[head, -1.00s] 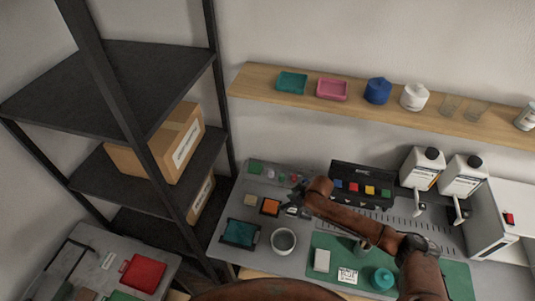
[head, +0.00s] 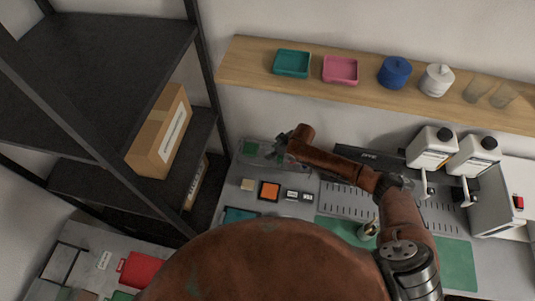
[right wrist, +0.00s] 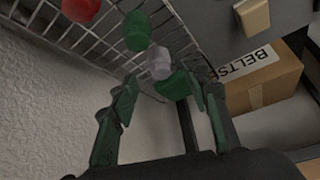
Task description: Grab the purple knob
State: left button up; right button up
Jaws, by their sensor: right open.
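My right gripper (head: 274,151) is over the back left of the grey workbench in the head view. In the right wrist view the right gripper (right wrist: 162,90) is open. A pale greyish-lilac knob (right wrist: 159,62) shows just beyond the gap between its fingertips; it may be the purple knob, but its colour is washed out. A green piece (right wrist: 178,85) lies close to it, between the fingers. A green knob (right wrist: 137,31) and a red knob (right wrist: 80,9) are farther up. In the head view the gripper hides the knobs. My left gripper is not seen.
A wire rack (right wrist: 60,38) shows by the knobs in the wrist view. An orange square (head: 269,191) and a beige block (head: 248,184) lie on the bench. A black shelf (head: 105,72) stands left. A wooden wall shelf (head: 232,72) holds trays and jars. White bottles (head: 432,149) stand right.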

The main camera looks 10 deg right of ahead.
aim_at(269, 152)
jog(key=x, duration=0.3)
jog(key=shift+a+f, duration=0.1)
jog(key=shift+f, duration=0.05)
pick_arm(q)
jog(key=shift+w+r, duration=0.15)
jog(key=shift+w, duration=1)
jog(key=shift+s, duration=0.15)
pick_arm(e)
jog(key=shift+c, duration=0.5)
jog(key=c, duration=0.3)
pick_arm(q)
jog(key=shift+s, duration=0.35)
pick_arm(e)
jog(key=c, duration=0.6)
